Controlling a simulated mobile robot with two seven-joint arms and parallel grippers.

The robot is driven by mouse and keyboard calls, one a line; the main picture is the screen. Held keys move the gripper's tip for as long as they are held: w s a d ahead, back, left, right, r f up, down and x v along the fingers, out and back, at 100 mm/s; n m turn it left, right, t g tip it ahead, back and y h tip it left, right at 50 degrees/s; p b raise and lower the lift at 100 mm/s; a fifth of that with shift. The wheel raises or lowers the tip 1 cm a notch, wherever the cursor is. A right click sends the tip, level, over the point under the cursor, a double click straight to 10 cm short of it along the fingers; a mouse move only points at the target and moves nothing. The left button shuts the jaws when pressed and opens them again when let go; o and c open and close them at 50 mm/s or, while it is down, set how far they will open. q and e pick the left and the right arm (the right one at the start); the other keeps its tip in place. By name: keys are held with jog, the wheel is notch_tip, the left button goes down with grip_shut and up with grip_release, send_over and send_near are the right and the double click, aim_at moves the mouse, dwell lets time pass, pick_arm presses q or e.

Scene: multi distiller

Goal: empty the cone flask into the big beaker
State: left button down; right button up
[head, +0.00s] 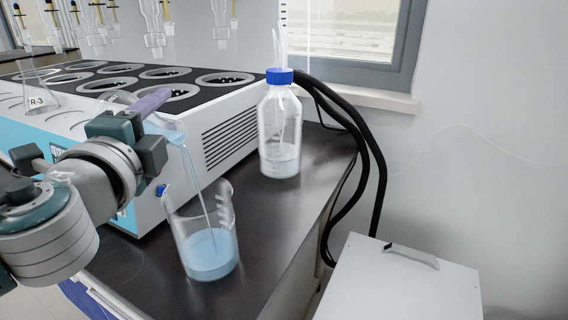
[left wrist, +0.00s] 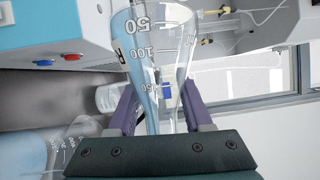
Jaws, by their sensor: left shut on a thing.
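My left gripper (head: 150,103) is shut on the clear cone flask (head: 172,131). The flask is tilted, its mouth towards the lower right, and a thin stream of pale blue liquid falls from it. In the left wrist view the flask (left wrist: 152,45), with printed volume marks, is between the purple fingers of the gripper (left wrist: 158,105). The big beaker (head: 190,213) stands upright on the dark bench below the flask, with blue liquid in its lower part. The stream falls inside it. In the left wrist view the beaker (left wrist: 62,150) is at lower left. My right gripper is not in view.
A blue-capped bottle (head: 279,135) with tubes stands behind the beaker, to its right. The white multi-place heater (head: 215,120) fills the left back, with a flask labelled R-3 (head: 38,92) on it. Black hoses (head: 372,165) and a white box (head: 400,285) are at right.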

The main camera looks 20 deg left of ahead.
pick_arm(q)
jog(key=shift+d+f+m+t+b, duration=0.25)
jog(key=shift+f+m+t+b, duration=0.2)
jog(key=shift+m+b, duration=0.75)
dwell(1.5)
